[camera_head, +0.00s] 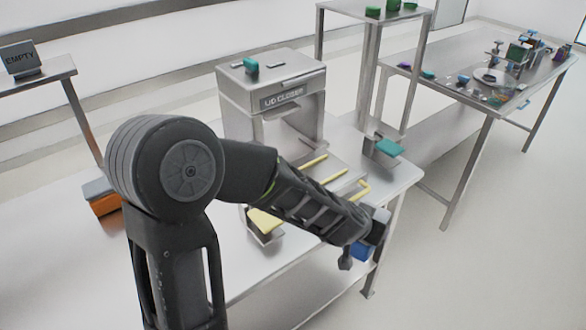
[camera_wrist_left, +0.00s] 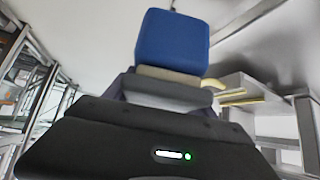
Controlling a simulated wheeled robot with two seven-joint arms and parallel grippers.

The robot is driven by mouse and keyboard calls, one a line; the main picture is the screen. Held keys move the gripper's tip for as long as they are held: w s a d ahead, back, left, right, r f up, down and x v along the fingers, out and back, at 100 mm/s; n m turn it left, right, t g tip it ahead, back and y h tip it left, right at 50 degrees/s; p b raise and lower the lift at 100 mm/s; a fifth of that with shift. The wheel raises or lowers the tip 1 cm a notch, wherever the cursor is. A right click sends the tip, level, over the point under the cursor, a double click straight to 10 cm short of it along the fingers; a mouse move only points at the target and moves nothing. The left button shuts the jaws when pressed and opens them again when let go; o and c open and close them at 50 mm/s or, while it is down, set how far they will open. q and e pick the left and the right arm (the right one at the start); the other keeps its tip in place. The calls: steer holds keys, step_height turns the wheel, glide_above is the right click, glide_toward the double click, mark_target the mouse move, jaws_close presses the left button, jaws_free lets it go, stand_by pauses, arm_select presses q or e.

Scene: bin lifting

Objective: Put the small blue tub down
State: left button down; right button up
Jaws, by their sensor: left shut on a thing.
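The small blue tub (camera_head: 362,250) shows at the end of my left arm in the head view, partly hidden by the gripper. It fills the upper middle of the left wrist view (camera_wrist_left: 172,42) as a blue block with rounded edges. My left gripper (camera_head: 365,238) is shut on the tub and holds it near the right front edge of the steel table (camera_head: 285,270). I cannot tell whether the tub touches the table. My right gripper is in neither view.
A lid closer machine (camera_head: 270,90) stands at the back of the table, with yellow rails (camera_head: 330,175) before it. A teal piece (camera_head: 388,147) sits at the table's back right. A second table (camera_head: 480,75) with many small parts stands at the far right. Floor is clear at right.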

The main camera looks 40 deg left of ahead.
arm_select(q)
steer(key=shift+a, duration=0.2)
steer(key=shift+f+b, duration=0.3)
steer(key=shift+b, duration=0.05)
steer(key=shift+d, duration=0.1)
steer(key=shift+d+f, duration=0.45)
steer(key=shift+d, duration=0.1)
steer(key=shift+a+r, duration=0.1)
steer(key=shift+a, duration=0.1)
